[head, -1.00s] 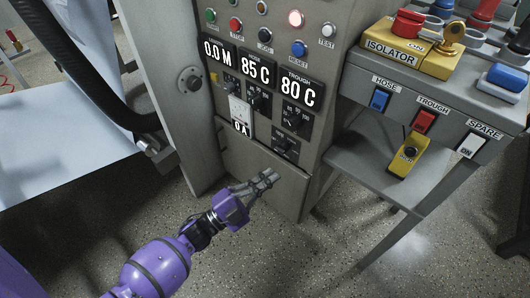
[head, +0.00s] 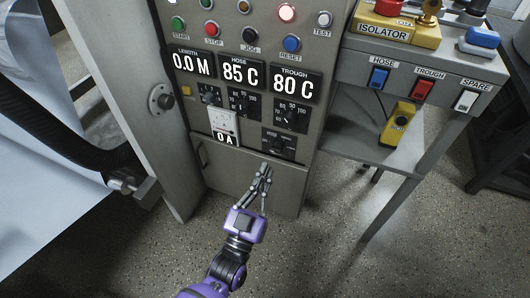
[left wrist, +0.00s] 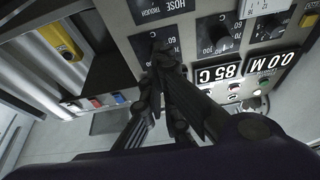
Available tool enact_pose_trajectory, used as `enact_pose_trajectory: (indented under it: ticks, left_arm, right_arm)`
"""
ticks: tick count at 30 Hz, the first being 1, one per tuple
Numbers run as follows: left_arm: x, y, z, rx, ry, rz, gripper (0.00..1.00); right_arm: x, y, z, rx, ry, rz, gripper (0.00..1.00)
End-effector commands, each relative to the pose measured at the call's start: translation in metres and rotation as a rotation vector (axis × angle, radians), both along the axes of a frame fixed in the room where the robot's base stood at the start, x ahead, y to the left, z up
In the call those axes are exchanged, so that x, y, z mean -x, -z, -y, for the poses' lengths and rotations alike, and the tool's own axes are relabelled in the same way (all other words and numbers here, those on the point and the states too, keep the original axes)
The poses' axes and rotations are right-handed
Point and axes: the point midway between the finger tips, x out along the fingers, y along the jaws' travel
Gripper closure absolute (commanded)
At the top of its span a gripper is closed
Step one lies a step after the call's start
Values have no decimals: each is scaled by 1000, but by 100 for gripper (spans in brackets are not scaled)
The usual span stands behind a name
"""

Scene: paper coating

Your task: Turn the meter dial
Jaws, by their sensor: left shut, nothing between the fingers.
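The control panel (head: 255,180) has several black dials. The lowest dial (head: 283,145), right of the white meter (head: 224,122) with its 0 A readout, looks like the meter dial; its small lettering is unreadable in the head view. The panel part lettered HOSE and TROUGH shows at the top of the left wrist view (left wrist: 165,9), upside down. My left gripper (head: 266,170) is shut and empty, its fingers pointing up just below the lowest dial. In the left wrist view the fingertips (left wrist: 163,52) overlap the dial plate below that lettering; contact cannot be told. My right gripper is out of view.
Other dials (head: 241,103) sit above, under the 85 C and 80 C displays. A row of buttons (head: 250,35) is at the top. A switch box (head: 435,75) on a side frame juts out at right. A black hose (head: 85,165) is at left. Floor in front is open.

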Motion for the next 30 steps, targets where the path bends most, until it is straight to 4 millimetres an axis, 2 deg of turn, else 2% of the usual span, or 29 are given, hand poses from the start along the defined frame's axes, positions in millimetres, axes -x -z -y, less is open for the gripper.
enact_pose_trajectory:
  ticks: [5, 8, 20, 21, 24, 30]
  left_arm:
    - [-9, 1, 1, 27, 4, -28, 100]
    - [-21, -3, 5, 27, 4, -26, 100]
    - [-96, -30, 29, 26, 3, -26, 100]
    - [-93, -15, 28, 23, 3, -34, 100]
    - [-92, 0, 28, 23, 3, -33, 100]
    - [-92, 10, 28, 24, 3, -28, 100]
  right_arm:
    - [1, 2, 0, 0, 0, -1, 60]
    - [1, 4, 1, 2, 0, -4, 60]
    - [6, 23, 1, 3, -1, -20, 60]
    - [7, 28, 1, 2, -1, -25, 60]
    - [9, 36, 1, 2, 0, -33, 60]
    - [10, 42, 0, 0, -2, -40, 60]
